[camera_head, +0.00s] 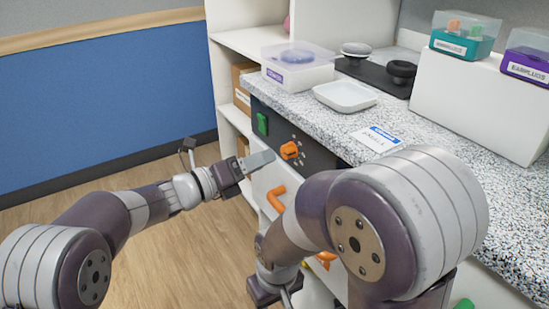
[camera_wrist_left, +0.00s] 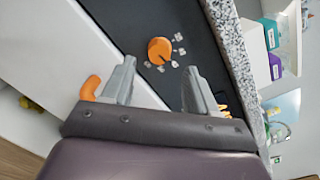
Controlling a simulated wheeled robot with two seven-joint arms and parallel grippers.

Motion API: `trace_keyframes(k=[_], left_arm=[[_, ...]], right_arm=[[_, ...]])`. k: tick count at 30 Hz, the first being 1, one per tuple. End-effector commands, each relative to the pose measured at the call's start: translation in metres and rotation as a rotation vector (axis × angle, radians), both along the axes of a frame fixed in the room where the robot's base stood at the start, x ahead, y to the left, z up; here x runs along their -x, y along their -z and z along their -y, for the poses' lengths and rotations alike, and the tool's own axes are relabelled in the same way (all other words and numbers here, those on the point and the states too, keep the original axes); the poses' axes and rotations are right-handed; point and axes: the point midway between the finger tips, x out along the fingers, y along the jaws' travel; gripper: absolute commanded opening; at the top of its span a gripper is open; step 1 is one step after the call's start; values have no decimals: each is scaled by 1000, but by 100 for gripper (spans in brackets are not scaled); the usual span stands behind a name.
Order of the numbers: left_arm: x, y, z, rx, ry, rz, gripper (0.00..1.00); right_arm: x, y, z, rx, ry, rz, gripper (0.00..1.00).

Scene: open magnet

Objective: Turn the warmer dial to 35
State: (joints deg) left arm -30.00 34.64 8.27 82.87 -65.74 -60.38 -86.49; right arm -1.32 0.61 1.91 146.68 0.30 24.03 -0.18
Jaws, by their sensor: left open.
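The warmer dial (camera_head: 290,151) is an orange knob on the dark front panel (camera_head: 318,155) below the counter, with small pale marks around it. In the left wrist view the dial (camera_wrist_left: 159,50) has a dark pointer line and lies ahead of and between my fingers, apart from them. The mark values are too small to read. My left gripper (camera_head: 262,160) is open and empty, just left of the dial; its two fingers show in the left wrist view (camera_wrist_left: 160,88). My right gripper (camera_head: 272,288) is low in front of the cabinet, partly hidden by my right arm.
A green switch (camera_head: 262,124) is left of the dial. An orange handle (camera_head: 276,198) is below it. The speckled counter (camera_head: 330,127) holds a white tray (camera_head: 345,96), a labelled box (camera_head: 297,75) and a name card (camera_head: 375,138). Floor at left is clear.

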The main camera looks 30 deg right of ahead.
Motion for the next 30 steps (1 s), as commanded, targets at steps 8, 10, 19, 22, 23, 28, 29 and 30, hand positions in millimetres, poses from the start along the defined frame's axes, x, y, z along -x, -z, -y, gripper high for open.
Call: trace_keyframes(k=[8, 10, 19, 22, 23, 28, 29, 30], left_arm=[[-7, 1, 45, 0, -1, -2, 58], [-7, 0, 48, 0, -1, -2, 58], [-7, 0, 49, 0, -2, -3, 39], [-7, 0, 49, 0, -2, -3, 6], [-7, 0, 49, 0, -2, -3, 2], [-7, 0, 49, -1, -3, -7, 2], [-7, -1, 49, 0, -3, -11, 2], [-7, -1, 48, 0, -2, -17, 2]], right_arm=[[0, 8, 0, 0, 0, 0, 43], [0, 8, 0, 0, 0, 0, 43], [0, 8, 0, 0, 0, 0, 43], [0, 8, 0, 0, 0, 0, 43], [0, 8, 0, 0, 0, 0, 43], [0, 7, 0, 0, 0, 0, 43], [0, 6, 0, 0, 0, 0, 43], [0, 5, 0, 0, 0, 0, 43]])
